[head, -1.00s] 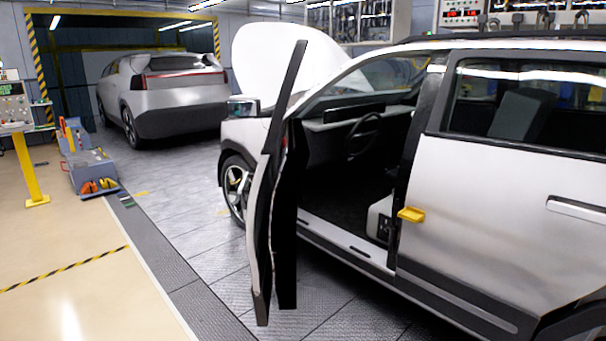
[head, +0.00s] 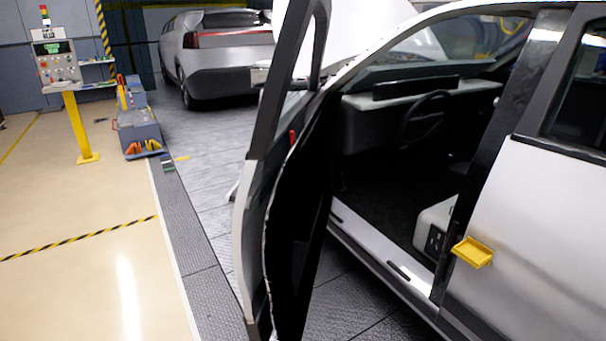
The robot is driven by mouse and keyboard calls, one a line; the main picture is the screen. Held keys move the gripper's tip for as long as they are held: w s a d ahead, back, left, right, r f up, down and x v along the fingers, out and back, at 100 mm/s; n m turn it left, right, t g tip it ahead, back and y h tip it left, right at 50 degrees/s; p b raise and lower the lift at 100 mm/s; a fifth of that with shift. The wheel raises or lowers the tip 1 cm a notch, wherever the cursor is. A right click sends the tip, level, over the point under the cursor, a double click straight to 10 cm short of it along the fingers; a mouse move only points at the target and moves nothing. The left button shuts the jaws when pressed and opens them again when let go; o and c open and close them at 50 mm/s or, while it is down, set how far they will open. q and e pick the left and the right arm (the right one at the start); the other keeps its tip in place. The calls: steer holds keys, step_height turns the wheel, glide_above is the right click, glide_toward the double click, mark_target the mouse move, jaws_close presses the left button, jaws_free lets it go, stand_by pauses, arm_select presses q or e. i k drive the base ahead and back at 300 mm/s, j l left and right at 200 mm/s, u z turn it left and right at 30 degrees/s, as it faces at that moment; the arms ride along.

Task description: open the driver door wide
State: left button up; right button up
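The driver door (head: 250,230) of the white car stands swung out from the body, seen nearly edge-on, with its dark inner side toward the cabin. The door opening is clear, showing the steering wheel (head: 424,118), the dashboard and the sill (head: 385,258). A small red part (head: 292,137) shows at the door's inner edge.
A control panel on a yellow post (head: 80,125) and a grey tool cart (head: 139,130) stand at left. Another car (head: 222,62) is parked behind. The floor left of the door is free.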

mark_target(278, 241)
steer(key=i+j+z, duration=0.2)
steer(key=j, duration=0.35)
steer(key=i+j+z, duration=0.2)
steer(key=j, duration=0.35)
steer(key=i+j+z, duration=0.2)
steer(key=j, duration=0.4)
steer(key=i+j+z, duration=0.2)
steer(key=j, duration=0.4)
steer(key=j+z, duration=0.2)
steer(key=j, duration=0.45)
steer(key=i+l+u, duration=0.15)
steer(key=l, duration=0.4)
steer(key=k+j, duration=0.05)
